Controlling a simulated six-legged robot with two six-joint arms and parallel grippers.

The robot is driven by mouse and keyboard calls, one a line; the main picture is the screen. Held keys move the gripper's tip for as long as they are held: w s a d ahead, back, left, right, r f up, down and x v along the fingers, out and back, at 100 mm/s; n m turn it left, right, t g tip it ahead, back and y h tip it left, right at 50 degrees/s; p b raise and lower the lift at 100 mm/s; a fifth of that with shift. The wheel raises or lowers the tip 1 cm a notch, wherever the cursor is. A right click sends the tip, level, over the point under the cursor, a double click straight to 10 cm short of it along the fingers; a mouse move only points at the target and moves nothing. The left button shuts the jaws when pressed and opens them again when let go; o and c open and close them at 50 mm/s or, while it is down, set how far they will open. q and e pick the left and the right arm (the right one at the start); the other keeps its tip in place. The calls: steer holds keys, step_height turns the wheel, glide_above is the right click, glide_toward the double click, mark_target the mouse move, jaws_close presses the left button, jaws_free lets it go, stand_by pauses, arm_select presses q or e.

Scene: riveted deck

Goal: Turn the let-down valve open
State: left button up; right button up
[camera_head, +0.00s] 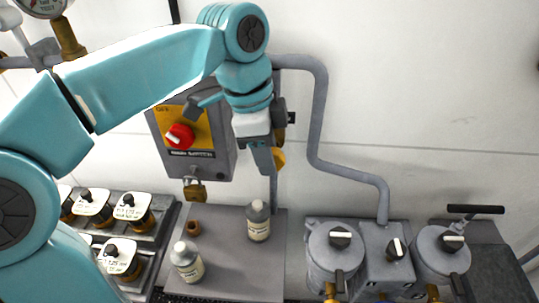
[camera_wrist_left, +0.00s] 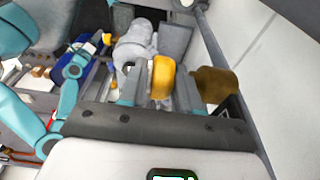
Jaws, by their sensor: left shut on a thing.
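A yellow handle (camera_wrist_left: 162,77) stands between the two fingers of my left gripper (camera_wrist_left: 158,88) in the wrist view, beside a brass cylindrical fitting (camera_wrist_left: 214,84). The gripper is shut on this handle. In the head view my left gripper (camera_head: 266,158) points down in front of the grey wall pipe, and a small part of the yellow handle (camera_head: 281,158) shows at its right. The gripper and wrist hide most of the valve there. No valve label is readable. My right gripper does not show.
A grey switch box with a red knob (camera_head: 180,136) and a padlock (camera_head: 194,190) are left of the gripper. Two bottles (camera_head: 187,261) (camera_head: 258,221) stand on the grey bench below. Grey vessels (camera_head: 334,250) stand at the right. The upper right wall is clear.

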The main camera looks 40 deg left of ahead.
arm_select(q)
steer(key=shift+s+a+f, duration=0.1)
steer(key=shift+f, duration=0.05)
stand_by(0.3)
steer(key=o, duration=0.9)
steer(key=shift+o, duration=0.3)
steer(key=shift+a, duration=0.15)
steer(key=shift+r, duration=0.2)
step_height(320, 180, up, 16)
steer(key=s+a+p, duration=0.1)
steer(key=a+p, duration=0.2)
steer(key=p, duration=0.1)
steer(key=shift+s+f, duration=0.2)
steer(key=shift+s, duration=0.2)
steer(key=shift+s, duration=0.1)
